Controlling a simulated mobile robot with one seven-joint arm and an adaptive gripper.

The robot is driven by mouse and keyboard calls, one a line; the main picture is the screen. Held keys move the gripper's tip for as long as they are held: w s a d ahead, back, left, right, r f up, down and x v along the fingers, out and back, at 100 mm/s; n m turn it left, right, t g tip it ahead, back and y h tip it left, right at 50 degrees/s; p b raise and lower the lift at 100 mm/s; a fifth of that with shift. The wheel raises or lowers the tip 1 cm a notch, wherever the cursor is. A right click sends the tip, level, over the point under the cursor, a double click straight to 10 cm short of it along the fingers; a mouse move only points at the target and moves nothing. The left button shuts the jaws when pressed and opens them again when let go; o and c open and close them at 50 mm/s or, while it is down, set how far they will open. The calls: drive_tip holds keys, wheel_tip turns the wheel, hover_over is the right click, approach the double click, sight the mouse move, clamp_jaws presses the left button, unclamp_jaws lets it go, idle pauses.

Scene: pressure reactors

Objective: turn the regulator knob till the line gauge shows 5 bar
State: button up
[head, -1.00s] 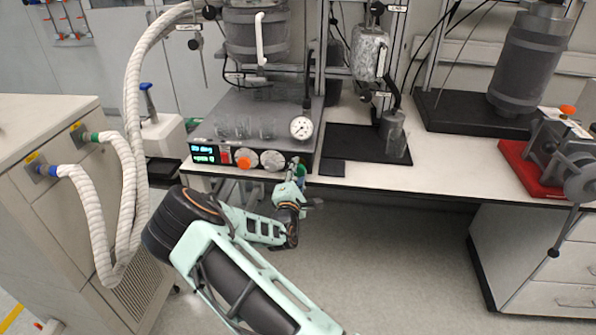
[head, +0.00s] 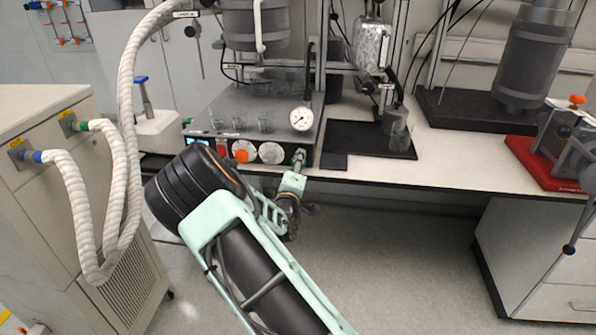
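The line gauge (head: 301,118) is a round white dial at the right front of the grey reactor base. Its needle and numbers are too small to read. My gripper (head: 296,172) is at the panel's right end, just below and in front of this green part. Its fingers are too small and partly hidden, so I cannot tell whether they touch or grip it.
The front panel also carries an orange knob (head: 241,152) and a silver dial (head: 271,153). Glass beakers (head: 239,124) stand on the base above. A black mat (head: 350,140) lies to the right. Thick white hoses (head: 130,150) hang at left. The bench front (head: 440,180) is clear.

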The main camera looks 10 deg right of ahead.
drive_tip(key=m+b, duration=0.4)
drive_tip(key=shift+f+m, duration=0.2)
drive_tip(key=shift+m, duration=0.1)
drive_tip(key=m+b, duration=0.3)
drive_tip(key=b, duration=0.1)
drive_tip(key=shift+m, duration=0.4)
drive_tip(key=m+b, duration=0.4)
drive_tip(key=b, duration=0.1)
drive_tip(key=shift+r+m+b, duration=0.1)
drive_tip(key=shift+m+b, duration=0.2)
drive_tip(key=shift+m, duration=0.1)
drive_tip(key=shift+r+m+b, duration=0.15)
drive_tip(key=shift+m+b, duration=0.75)
drive_tip(key=shift+m, duration=0.1)
drive_tip(key=o, duration=0.9)
drive_tip(key=shift+s, duration=0.1)
